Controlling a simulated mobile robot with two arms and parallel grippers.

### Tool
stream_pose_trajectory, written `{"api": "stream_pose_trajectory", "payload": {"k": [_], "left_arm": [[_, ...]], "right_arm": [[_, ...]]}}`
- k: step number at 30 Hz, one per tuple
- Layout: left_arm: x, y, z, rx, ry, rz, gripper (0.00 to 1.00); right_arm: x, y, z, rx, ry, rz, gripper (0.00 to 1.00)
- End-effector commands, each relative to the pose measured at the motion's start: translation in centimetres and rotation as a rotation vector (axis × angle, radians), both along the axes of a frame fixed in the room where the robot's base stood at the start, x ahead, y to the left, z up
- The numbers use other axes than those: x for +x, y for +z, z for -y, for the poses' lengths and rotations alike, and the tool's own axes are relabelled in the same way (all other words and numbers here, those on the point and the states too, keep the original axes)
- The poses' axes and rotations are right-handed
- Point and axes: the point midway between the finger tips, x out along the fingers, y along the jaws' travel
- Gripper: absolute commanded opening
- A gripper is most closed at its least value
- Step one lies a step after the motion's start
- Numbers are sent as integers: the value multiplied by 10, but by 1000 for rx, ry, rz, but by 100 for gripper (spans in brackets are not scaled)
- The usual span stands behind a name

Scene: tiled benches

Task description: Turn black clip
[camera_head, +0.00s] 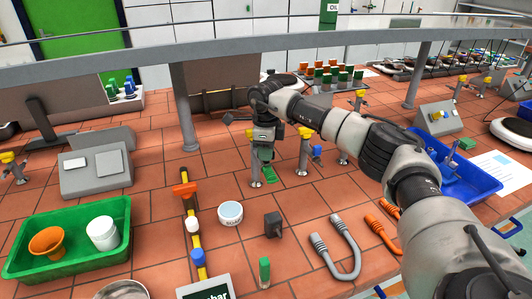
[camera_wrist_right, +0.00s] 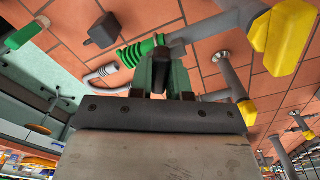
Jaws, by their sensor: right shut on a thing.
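My right gripper (camera_head: 263,148) reaches down over the bench beside a metal post. In the right wrist view, its fingers (camera_wrist_right: 160,75) are shut on a small dark piece, which looks like the black clip (camera_wrist_right: 160,68). Its lower part is hidden between the fingers. A green ribbed hose fitting (camera_wrist_right: 134,54) with a grey pipe lies just beyond the fingertips. My left gripper is not in view.
Posts with yellow handles, one nearby (camera_head: 304,152), stand right of the gripper. A green tray (camera_head: 70,258) with two cups is at left, a blue tray (camera_head: 475,178) at right. A black block (camera_head: 272,224) and grey hose (camera_head: 345,262) lie in front.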

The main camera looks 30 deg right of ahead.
Motion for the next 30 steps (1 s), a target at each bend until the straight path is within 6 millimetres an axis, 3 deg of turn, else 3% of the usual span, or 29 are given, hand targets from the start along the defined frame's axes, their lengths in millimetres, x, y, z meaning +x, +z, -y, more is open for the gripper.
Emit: {"api": "stream_pose_trajectory", "payload": {"k": [15,30], "left_arm": [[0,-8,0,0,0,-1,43],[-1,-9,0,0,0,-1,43]], "right_arm": [[1,2,0,1,408,6,0],[1,3,0,1,534,7,0]]}}
